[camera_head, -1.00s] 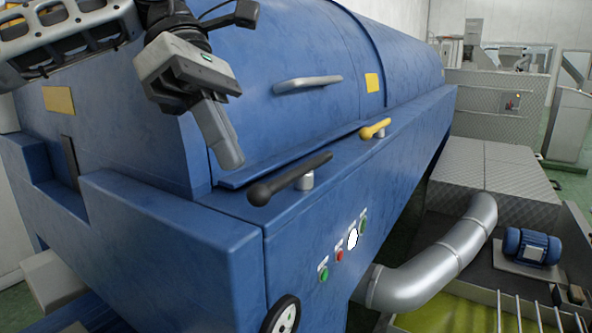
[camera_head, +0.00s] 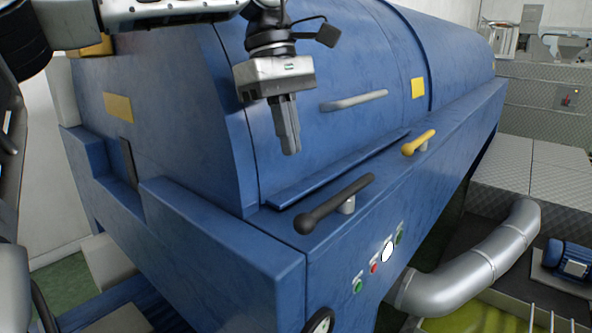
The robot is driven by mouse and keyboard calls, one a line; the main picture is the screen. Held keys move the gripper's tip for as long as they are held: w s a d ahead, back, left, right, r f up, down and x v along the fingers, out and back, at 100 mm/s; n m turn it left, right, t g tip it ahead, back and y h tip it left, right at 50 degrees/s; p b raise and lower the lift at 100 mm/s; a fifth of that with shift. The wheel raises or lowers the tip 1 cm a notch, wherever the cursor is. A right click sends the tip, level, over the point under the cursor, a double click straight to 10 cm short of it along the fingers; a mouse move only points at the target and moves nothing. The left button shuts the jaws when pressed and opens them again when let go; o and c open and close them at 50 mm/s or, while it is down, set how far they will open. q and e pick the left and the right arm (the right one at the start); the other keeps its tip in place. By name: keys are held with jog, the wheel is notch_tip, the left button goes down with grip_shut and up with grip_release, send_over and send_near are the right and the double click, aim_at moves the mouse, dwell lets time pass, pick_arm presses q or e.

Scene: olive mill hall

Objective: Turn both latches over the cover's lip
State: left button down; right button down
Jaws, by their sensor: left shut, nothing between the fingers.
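The blue cover (camera_head: 330,130) is down on the blue machine, its lip (camera_head: 340,168) running along its lower front edge. A black latch (camera_head: 335,203) stands on a short metal post on the ledge in front of the lip, its knob end toward the near left. A yellow latch (camera_head: 418,142) stands farther along the same ledge. Both handles lie roughly along the ledge; I cannot tell whether either overlaps the lip. My left gripper (camera_head: 291,152) points down, shut and empty, in front of the cover above the lip, apart from both latches. My right gripper is not in view.
A grey handle (camera_head: 354,101) sticks out from the cover. Buttons (camera_head: 374,268) and a round dial (camera_head: 319,323) are on the front face. A silver pipe (camera_head: 470,272) and a blue motor (camera_head: 568,259) are at the lower right.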

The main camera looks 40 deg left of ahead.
aim_at(341, 198)
pick_arm(q)
jog(key=x, duration=0.9)
jog(key=shift+f+p, duration=0.25)
jog(key=shift+p, duration=0.15)
